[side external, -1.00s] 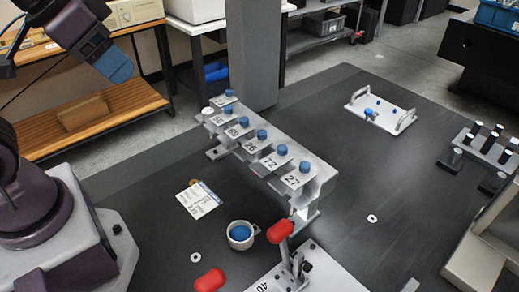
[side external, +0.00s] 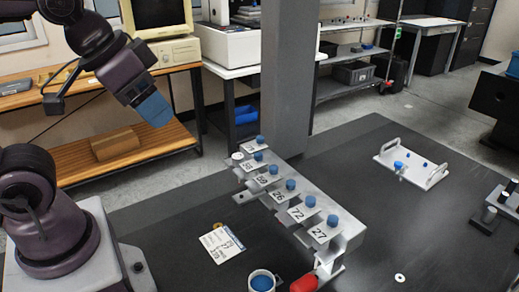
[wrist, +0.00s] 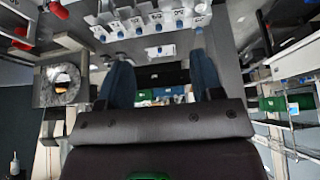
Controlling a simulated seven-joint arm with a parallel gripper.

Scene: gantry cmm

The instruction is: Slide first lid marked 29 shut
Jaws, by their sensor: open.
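A grey rail (side external: 338,247) on the dark table carries a row of several small plates, each with a blue knob. The near plates read 27 (side external: 322,232), 72 (side external: 299,213) and 26 (side external: 280,196); the farther numbers are too small to read surely, and I cannot pick out 29. The row also shows at the top of the wrist view (wrist: 150,20), its numbers unreadable there. My gripper (side external: 155,110) is raised left of the rail, well apart from it. In the wrist view my gripper's blue fingers (wrist: 163,84) are spread with nothing between them.
A grey column (side external: 287,85) stands behind the rail. A cup with blue contents (side external: 262,282), a printed card (side external: 222,244) and a red handle (side external: 304,284) are near the rail's front. A white tray with handles (side external: 412,166) lies to the right. Bare table separates tray and rail.

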